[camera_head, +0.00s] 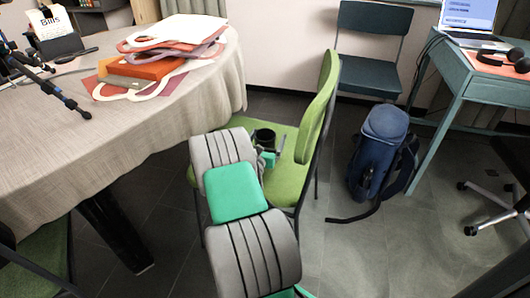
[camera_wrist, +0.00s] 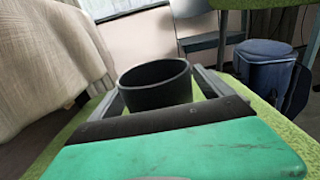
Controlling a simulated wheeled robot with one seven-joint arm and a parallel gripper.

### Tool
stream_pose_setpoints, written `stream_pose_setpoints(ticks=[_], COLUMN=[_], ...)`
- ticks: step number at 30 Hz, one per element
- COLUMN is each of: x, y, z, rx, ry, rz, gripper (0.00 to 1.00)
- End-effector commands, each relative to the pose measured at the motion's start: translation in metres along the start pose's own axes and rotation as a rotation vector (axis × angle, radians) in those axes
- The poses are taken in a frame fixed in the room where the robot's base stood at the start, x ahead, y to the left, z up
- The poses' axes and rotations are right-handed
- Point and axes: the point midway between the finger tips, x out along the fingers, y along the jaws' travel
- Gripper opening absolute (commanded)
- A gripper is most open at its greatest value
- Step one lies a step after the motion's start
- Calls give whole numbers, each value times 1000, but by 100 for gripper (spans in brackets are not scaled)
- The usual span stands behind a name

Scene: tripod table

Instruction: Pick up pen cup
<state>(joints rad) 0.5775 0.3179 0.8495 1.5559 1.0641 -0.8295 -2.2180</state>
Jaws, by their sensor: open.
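The pen cup is a black round cup that stands upright on the green chair seat, near its back; it shows in the head view (camera_head: 264,135) and large in the wrist view (camera_wrist: 155,88). No pens show in it. My gripper (camera_head: 270,149) is open at the cup. In the wrist view, one finger of my gripper (camera_wrist: 158,84) is on each side of the cup, with the cup between them. I cannot tell whether either finger touches it. The cup's lower part is hidden behind my gripper's body.
The green chair's backrest (camera_head: 316,110) rises just right of my gripper. A cloth-covered table (camera_head: 60,150) with bags and a small tripod (camera_head: 75,104) is on the left.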

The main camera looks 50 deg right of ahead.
Motion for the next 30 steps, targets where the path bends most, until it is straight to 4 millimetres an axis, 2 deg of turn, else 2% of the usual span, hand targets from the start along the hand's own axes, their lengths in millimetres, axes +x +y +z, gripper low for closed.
stream_pose_setpoints(ticks=[7,30], x=[4,4], y=[1,1], z=[1,1], rx=[1,2], ry=[0,0], rz=[1,1], gripper=[90,28])
